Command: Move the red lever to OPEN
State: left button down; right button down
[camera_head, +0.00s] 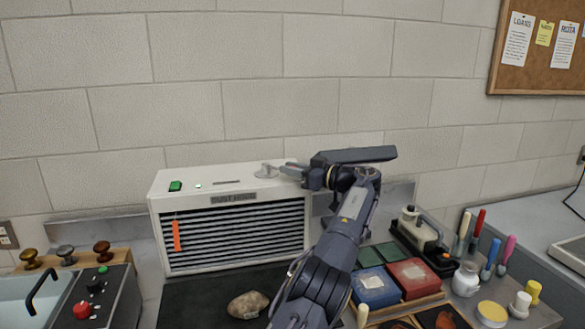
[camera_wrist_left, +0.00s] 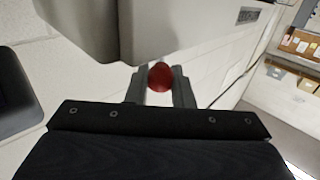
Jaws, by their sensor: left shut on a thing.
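In the left wrist view, the lever's round red knob (camera_wrist_left: 160,76) sits between the two grey fingers of my left gripper (camera_wrist_left: 160,90), which is shut on it. The lever's stem is hidden there. In the head view, my left arm reaches up to the right end of a white louvred unit (camera_head: 217,184), and arm and hand cover the lever. No OPEN marking is readable, so I cannot tell the lever's position. My right gripper is not in view.
The unit bears a green button (camera_head: 175,186) and an orange tag (camera_head: 176,236). A stone (camera_head: 248,304) lies on the dark mat before it. A red box (camera_head: 413,277), a blue box (camera_head: 376,287) and brushes crowd the right. A control box (camera_head: 108,297) stands left.

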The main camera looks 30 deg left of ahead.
pick_arm(q)
jog(key=c, duration=1.3)
grip_release()
jog(key=shift+w+f, duration=0.1)
jog(key=d, duration=0.7)
jog(key=shift+w+d, duration=0.15)
jog(key=shift+d, duration=0.2)
